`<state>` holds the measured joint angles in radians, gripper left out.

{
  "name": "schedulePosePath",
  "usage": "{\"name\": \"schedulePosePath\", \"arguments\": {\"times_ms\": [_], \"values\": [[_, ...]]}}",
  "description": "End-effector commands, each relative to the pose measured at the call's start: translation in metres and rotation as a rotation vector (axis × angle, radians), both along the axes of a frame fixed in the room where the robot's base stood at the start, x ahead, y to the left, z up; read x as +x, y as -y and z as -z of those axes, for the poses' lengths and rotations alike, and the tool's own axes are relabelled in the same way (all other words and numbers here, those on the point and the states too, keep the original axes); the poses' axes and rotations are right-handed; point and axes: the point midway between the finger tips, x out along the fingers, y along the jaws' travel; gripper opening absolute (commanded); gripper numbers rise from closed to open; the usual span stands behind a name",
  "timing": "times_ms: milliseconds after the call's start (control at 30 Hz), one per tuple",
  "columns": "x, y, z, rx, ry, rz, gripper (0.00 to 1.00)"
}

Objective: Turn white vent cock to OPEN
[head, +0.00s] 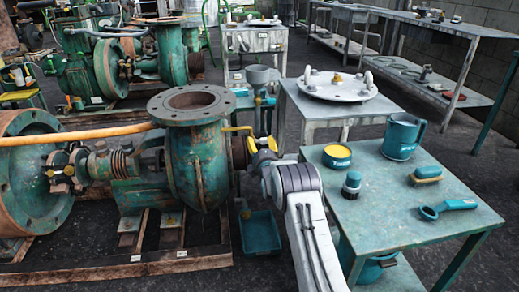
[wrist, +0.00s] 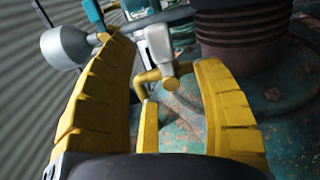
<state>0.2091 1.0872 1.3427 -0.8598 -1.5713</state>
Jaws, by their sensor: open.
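My gripper (head: 262,147) is beside the right side of the rusty green pump (head: 192,150) in the head view. In the wrist view its two yellow fingers (wrist: 163,56) are apart. Between them shows a small whitish fitting (wrist: 158,42) with a yellow bent lever (wrist: 146,76) and a rounded brass-coloured end. It looks like the vent cock, but I cannot read any OPEN mark. The fingers appear apart from it; I cannot tell the depth gap. In the head view the cock is not clearly told from the gripper; a yellow lever (head: 238,128) shows just left of it.
A grey funnel (wrist: 66,45) stands by the left finger. A ribbed rusty pipe neck (wrist: 236,42) is close to the right finger. A teal table (head: 400,215) with a mug, tin and brush stands right of my arm. A blue tray (head: 260,232) lies below.

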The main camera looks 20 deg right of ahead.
Motion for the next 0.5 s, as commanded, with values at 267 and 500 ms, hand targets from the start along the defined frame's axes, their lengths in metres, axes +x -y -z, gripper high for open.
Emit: {"name": "schedulePosePath", "arguments": {"times_ms": [267,500], "values": [[0.019,0.004,0.0,0.0,0.001,0.0,0.61],[0.025,0.005,0.0,0.0,-0.001,0.0,0.61]]}}
